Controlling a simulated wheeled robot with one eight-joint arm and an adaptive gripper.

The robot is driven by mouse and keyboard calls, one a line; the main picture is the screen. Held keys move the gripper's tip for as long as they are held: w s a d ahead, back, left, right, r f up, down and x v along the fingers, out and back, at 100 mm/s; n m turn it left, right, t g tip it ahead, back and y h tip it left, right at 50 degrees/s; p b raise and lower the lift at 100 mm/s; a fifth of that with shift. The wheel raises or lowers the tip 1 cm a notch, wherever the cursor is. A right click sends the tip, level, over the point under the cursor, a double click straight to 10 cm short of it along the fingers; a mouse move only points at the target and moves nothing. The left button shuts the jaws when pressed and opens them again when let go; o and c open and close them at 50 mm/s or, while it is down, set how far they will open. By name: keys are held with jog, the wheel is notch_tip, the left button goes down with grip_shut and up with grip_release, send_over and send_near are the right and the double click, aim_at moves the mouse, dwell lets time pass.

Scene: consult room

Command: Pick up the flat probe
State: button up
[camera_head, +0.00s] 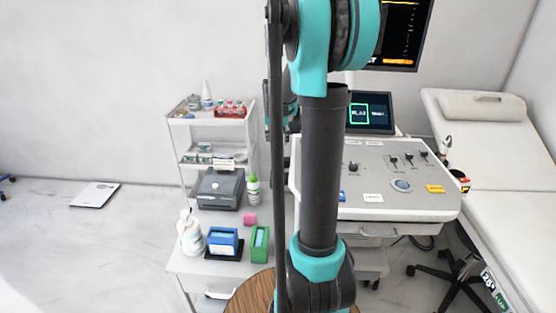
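I cannot make out the flat probe for certain. Small probe-like items sit at the right edge of the ultrasound console (385,203), one pale and dark (447,143) and one dark with an orange mark (462,184). They are too small to tell which kind they are. My teal and black arm stands upright across the middle of the view and hides part of the console's left side. My gripper cannot be seen in this view.
A console screen (369,113) shows a green box. An exam bed (510,180) stands at right. A white shelf cart (217,167) with supplies stands at left. A low cabinet (195,264) holds bottles, a blue box (222,240) and a green box (260,243). Open floor lies left.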

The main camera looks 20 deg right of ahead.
aim_at(278, 145)
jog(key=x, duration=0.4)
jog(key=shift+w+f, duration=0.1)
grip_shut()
